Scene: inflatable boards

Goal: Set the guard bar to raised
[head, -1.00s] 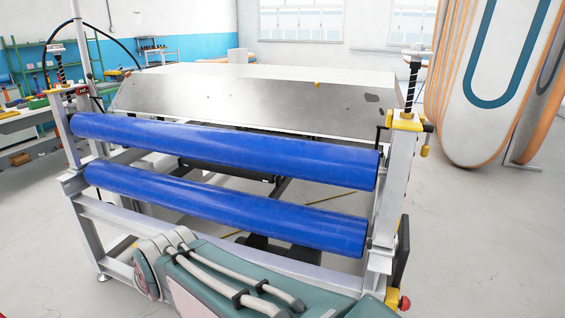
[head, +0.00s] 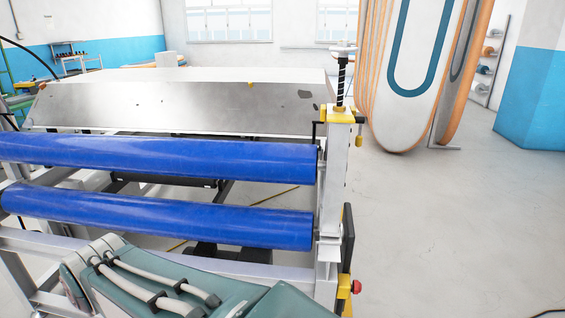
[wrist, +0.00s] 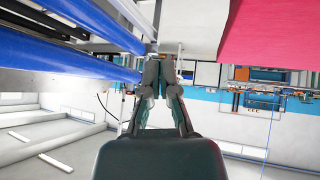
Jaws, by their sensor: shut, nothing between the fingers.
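The machine with two blue rollers fills the left and middle of the head view; its upper roller (head: 170,155) and lower roller (head: 170,217) lie across its front. I cannot tell for sure which part is the guard bar. A long grey metal panel (head: 170,108) runs behind the rollers. The right post (head: 332,180) has a yellow cap and a black screw on top. In the wrist view my gripper (wrist: 160,64) is shut and empty. The blue rollers (wrist: 85,28) show at its upper left. Whether its tips touch the frame is unclear.
A red-pink surface (wrist: 270,35) fills the wrist view's upper right. A red knob (head: 356,287) sticks out low on the right post. Tall boards (head: 405,75) stand at the back right. The floor (head: 450,220) right of the machine is clear.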

